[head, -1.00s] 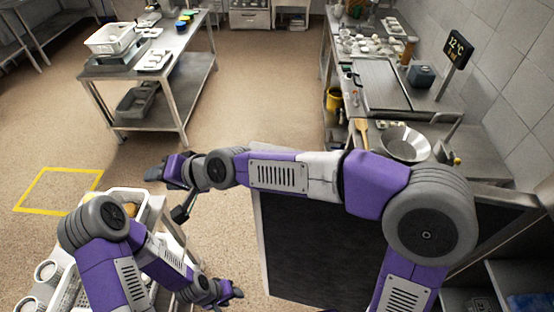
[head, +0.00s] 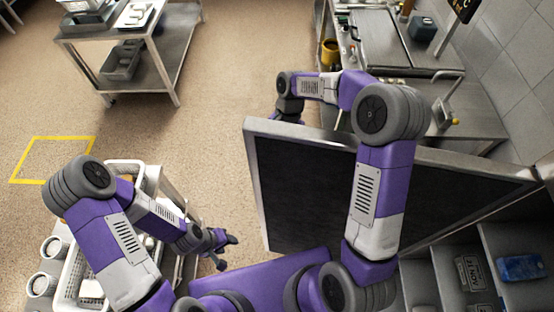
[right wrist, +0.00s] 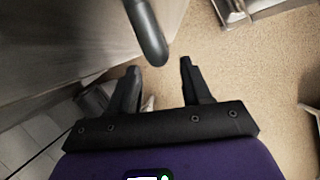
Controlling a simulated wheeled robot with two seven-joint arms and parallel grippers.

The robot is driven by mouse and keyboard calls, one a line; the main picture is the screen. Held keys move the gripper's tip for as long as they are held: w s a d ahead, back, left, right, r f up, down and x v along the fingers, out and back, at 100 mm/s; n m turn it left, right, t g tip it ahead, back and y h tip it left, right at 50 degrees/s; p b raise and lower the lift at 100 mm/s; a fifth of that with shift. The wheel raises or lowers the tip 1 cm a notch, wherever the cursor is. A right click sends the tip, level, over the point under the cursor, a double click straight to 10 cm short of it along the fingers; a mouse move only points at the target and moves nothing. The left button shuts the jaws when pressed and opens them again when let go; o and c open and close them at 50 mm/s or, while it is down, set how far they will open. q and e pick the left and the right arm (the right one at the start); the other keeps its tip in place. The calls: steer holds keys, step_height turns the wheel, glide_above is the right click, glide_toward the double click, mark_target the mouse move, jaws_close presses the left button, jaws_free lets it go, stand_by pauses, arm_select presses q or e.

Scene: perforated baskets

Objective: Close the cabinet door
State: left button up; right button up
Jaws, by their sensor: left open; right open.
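The cabinet door (head: 300,195) is a dark panel with a silver frame, standing open in the head view. Open cabinet shelves (head: 430,283) show at the lower right. My right arm reaches over the door's top edge. Its gripper is on the far side, with its fingers hidden by the door in the head view. In the right wrist view my right gripper (right wrist: 159,66) is open and empty. A grey rounded bar (right wrist: 148,32), perhaps the door's handle, lies just ahead of the fingers. My left gripper (head: 228,252) is open and empty, left of the door.
A white basket (head: 75,275) and cups (head: 43,284) stand at the lower left. A steel table (head: 160,60) is at the upper left, a steel counter (head: 475,120) behind the door. A blue item (head: 522,267) lies on the cabinet shelf. Floor left of the door is clear.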

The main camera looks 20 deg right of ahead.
steer(key=x, duration=0.4)
steer(key=shift+f, duration=0.3)
steer(key=shift+c, duration=0.3)
jaws_close()
